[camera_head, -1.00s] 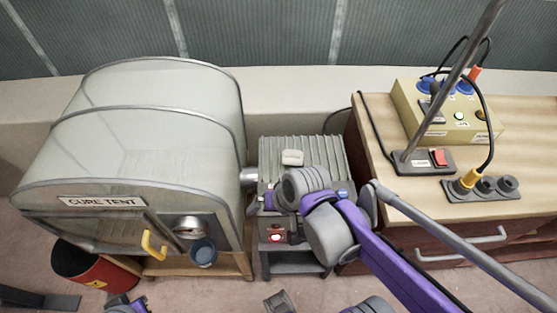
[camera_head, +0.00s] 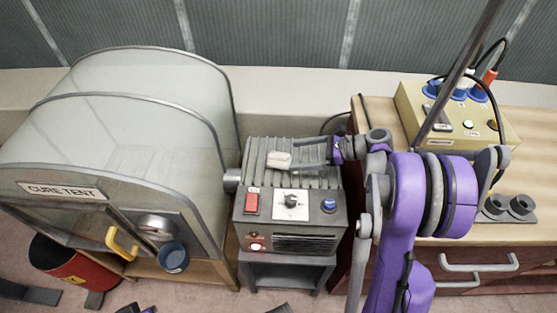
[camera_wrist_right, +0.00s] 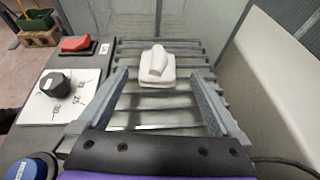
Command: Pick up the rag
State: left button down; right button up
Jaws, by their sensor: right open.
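The rag (camera_head: 279,160) is a small, pale, folded cloth lying on the ribbed top of a grey heater-like unit (camera_head: 291,242). It also shows in the right wrist view as a white folded pad (camera_wrist_right: 157,72) with a raised lump on top. My right gripper (camera_head: 300,154) is open and empty, just right of the rag in the head view. In the right wrist view its two fingers (camera_wrist_right: 157,84) point toward the rag, which lies just beyond the tips and between their lines. My left gripper cannot be made out.
The unit's front panel has a red switch (camera_head: 252,201), a black knob (camera_head: 291,200) and a blue button (camera_head: 329,205). The cure tent (camera_head: 150,110) stands close on the left. A wooden bench (camera_head: 375,120) with a control box (camera_head: 470,122) is on the right.

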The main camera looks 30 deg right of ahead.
aim_at(290, 157)
jog(key=x, duration=0.6)
jog(key=shift+a+f, duration=0.1)
jog(key=shift+f, duration=0.05)
jog(key=shift+s, duration=0.1)
jog(key=c, duration=1.3)
